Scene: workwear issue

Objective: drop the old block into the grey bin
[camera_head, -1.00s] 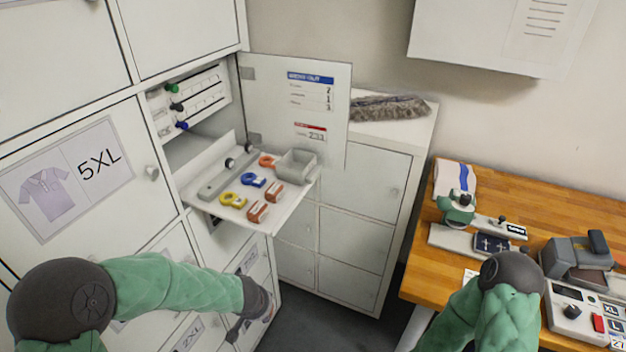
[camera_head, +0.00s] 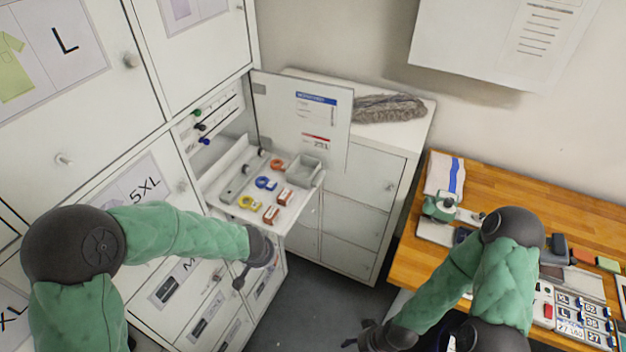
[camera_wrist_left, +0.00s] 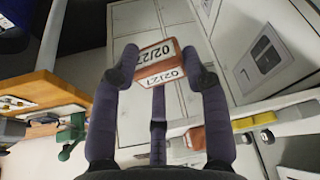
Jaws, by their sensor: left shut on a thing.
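That block is hidden in the head view. The small grey bin (camera_head: 306,171) stands at the back right corner of the shelf, above and right of my left gripper. My right gripper (camera_head: 372,338) is at the bottom edge, away from the shelf; its jaw state is unclear.
Two red-brown blocks (camera_head: 271,214), yellow (camera_head: 249,202), blue (camera_head: 266,183) and orange (camera_head: 277,164) pieces lie on the shelf. An open door (camera_head: 305,120) stands behind it. A wooden bench (camera_head: 415,262) with devices is at the right. The floor between is clear.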

